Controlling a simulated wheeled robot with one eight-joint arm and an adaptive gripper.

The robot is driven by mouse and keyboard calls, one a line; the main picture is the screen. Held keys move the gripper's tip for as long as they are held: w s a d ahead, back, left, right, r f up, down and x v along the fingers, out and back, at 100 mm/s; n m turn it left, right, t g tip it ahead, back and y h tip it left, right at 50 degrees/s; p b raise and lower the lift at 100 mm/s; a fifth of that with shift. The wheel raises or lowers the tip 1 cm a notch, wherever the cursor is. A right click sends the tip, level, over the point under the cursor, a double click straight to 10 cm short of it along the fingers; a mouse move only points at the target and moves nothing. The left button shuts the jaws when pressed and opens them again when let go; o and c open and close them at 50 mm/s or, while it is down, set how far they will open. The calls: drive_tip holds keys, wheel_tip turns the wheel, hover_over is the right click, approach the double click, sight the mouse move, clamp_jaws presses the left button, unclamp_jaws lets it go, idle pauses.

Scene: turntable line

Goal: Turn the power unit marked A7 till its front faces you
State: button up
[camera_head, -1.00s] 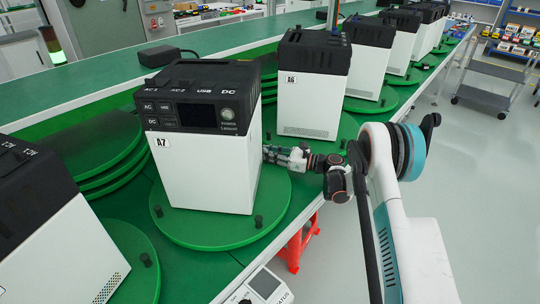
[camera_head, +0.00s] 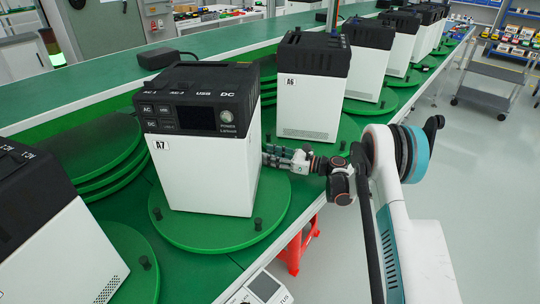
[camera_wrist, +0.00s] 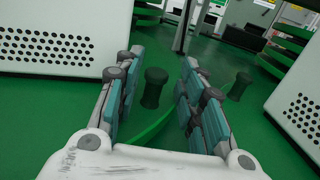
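The power unit marked A7 (camera_head: 205,165) is a white box with a black top, upright on a green turntable (camera_head: 205,235). Its panel with display, sockets and A7 label faces the head camera. Dark pegs stand on the turntable's rim, one at front left (camera_head: 157,214) and one at front right (camera_head: 257,224). My gripper (camera_head: 272,157) is at the unit's right side, low over the turntable. In the wrist view my gripper (camera_wrist: 160,60) is open, and a dark peg (camera_wrist: 154,88) shows between its fingers with gaps both sides. A vented white wall (camera_wrist: 50,45) stands at left.
Unit A6 (camera_head: 312,105) stands close behind to the right; a vented white wall (camera_wrist: 300,110) shows at right in the wrist view. Another unit (camera_head: 65,255) is at front left.

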drive_tip(key=v, duration=1.1)
drive_tip(key=shift+d, duration=0.2)
